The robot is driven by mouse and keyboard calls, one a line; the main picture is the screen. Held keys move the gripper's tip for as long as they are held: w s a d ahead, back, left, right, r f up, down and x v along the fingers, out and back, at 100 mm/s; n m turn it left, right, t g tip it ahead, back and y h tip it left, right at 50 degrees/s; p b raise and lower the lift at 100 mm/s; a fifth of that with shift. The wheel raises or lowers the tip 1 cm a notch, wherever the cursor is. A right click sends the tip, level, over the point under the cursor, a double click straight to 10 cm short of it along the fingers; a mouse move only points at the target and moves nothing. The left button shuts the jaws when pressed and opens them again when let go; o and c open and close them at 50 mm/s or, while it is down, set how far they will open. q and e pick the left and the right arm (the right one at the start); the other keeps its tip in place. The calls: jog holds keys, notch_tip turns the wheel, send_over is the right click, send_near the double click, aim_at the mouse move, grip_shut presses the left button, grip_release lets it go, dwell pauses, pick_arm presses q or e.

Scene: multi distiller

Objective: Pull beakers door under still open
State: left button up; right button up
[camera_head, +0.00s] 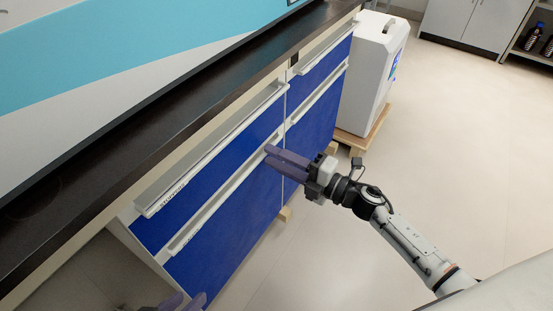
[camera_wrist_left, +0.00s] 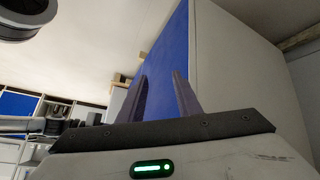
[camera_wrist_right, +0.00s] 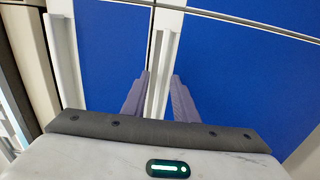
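The blue lower cabinet door (camera_head: 222,244) under the counter appears closed, with a long white handle strip (camera_head: 212,218) along its top edge. A small label on it is too small to read. My right gripper (camera_head: 267,154) is at the far end of this strip. In the right wrist view the open fingers (camera_wrist_right: 160,76) lie on either side of the white strip (camera_wrist_right: 161,60); contact cannot be told. My left gripper (camera_head: 182,302) is low at the bottom edge, mostly cut off. In the left wrist view its fingers (camera_wrist_left: 163,88) are apart and empty, near the cabinet's side.
A blue drawer (camera_head: 205,182) with its own white handle is above the door. Another blue drawer and door (camera_head: 312,125) stand further along. A white machine (camera_head: 368,75) on a wooden base is beyond them. The floor (camera_head: 470,140) at right is clear.

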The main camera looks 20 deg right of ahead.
grip_shut()
dwell(1.5)
